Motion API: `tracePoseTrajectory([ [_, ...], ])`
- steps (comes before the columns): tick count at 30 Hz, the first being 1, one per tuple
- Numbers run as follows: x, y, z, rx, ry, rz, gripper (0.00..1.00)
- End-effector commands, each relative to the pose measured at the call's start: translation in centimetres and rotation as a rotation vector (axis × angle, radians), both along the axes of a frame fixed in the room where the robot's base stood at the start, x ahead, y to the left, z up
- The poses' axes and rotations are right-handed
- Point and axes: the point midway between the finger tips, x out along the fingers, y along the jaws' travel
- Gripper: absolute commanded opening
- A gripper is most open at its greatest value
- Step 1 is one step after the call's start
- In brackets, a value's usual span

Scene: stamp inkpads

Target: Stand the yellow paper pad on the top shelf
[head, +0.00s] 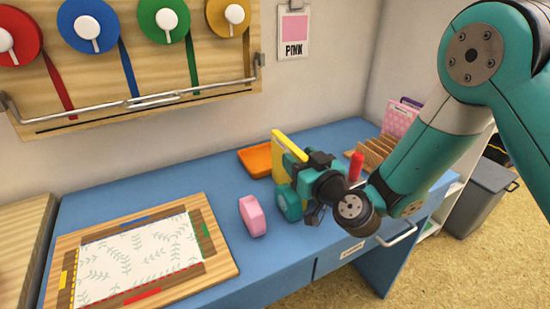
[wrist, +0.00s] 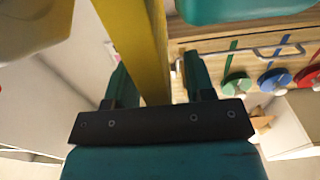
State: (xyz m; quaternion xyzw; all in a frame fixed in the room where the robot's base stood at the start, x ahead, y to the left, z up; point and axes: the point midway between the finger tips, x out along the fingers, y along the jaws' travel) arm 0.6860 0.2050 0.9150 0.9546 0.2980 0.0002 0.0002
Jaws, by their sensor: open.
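The yellow paper pad (head: 289,151) stands upright on the blue desk, with its yellow edge and a paler face showing in the head view. My gripper (head: 314,168) is at its right side. The fingertips are mostly hidden in the head view. I cannot make out which surface is the top shelf; part of a white shelf unit (head: 434,211) shows right of the desk.
A teal rounded thing (head: 288,203) and a pink roll (head: 252,216) are close to my gripper. An orange tray (head: 256,160) lies behind the pad. A red upright thing (head: 356,165) and a wooden rack (head: 375,152) are to the right. A framed board (head: 225,257) fills the desk's left.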

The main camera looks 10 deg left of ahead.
Motion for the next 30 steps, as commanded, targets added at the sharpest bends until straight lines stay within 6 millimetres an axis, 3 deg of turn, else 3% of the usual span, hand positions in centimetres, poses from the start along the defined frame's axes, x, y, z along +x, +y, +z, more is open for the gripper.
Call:
tracePoseTrajectory([
  [10, 0.57, -0.41, -0.09, 0.001, 0.001, -0.014, 0.47],
  [16, 0.55, -0.35, -0.08, 0.001, 0.001, -0.013, 0.01],
  [30, 0.51, -0.24, 0.41, 0.001, -0.001, -0.011, 0.0],
])
